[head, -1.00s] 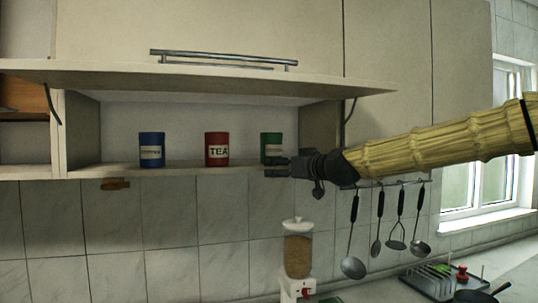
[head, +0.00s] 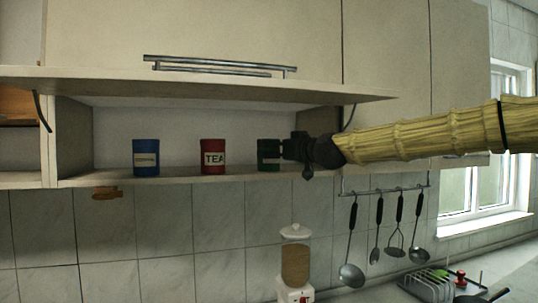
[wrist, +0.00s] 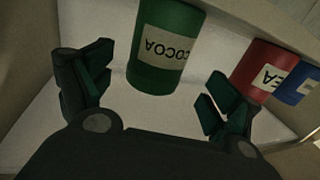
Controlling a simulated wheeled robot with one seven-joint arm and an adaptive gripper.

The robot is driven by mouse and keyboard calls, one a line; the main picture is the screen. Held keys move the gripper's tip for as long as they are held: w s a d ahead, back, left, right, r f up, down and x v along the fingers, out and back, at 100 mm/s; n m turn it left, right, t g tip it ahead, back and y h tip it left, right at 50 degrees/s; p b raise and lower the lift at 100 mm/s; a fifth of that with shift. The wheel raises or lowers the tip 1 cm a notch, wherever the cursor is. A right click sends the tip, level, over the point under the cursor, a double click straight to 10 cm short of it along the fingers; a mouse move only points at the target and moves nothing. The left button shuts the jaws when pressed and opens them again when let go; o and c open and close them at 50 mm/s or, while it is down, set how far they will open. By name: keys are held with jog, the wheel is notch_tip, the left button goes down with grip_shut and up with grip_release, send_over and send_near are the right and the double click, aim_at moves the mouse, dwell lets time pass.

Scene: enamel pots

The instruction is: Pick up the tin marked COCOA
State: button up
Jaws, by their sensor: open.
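The green tin marked COCOA (wrist: 163,50) stands on the cupboard shelf. In the wrist view its label shows upside down, and it lies ahead of the gap between my fingers. In the head view the green tin (head: 267,152) is at the right end of the row, its right part covered by my gripper (head: 287,149). My gripper (wrist: 158,95) is open with its two fingers apart, one on each side of the tin's line, and nothing is held. I cannot tell whether a finger touches the tin.
A red TEA tin (head: 213,153) and a blue tin (head: 146,158) stand to the left on the same shelf (head: 110,178). The raised cupboard door (head: 200,84) hangs above. Utensils (head: 352,274) hang below, beside a grain dispenser (head: 296,262).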

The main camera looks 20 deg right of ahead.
jog(key=shift+w+a+r+p, duration=0.1)
jog(key=shift+w+r+p, duration=0.05)
jog(key=shift+w+p, duration=0.6)
jog(key=shift+w+r+p, duration=0.1)
jog(key=shift+w+p, duration=0.35)
jog(key=shift+w, duration=0.45)
jog(key=shift+p+x, duration=0.3)
jog(key=shift+x, duration=0.7)
jog(key=shift+f, duration=0.1)
jog(key=shift+c, duration=0.2)
jog(key=c, duration=1.2)
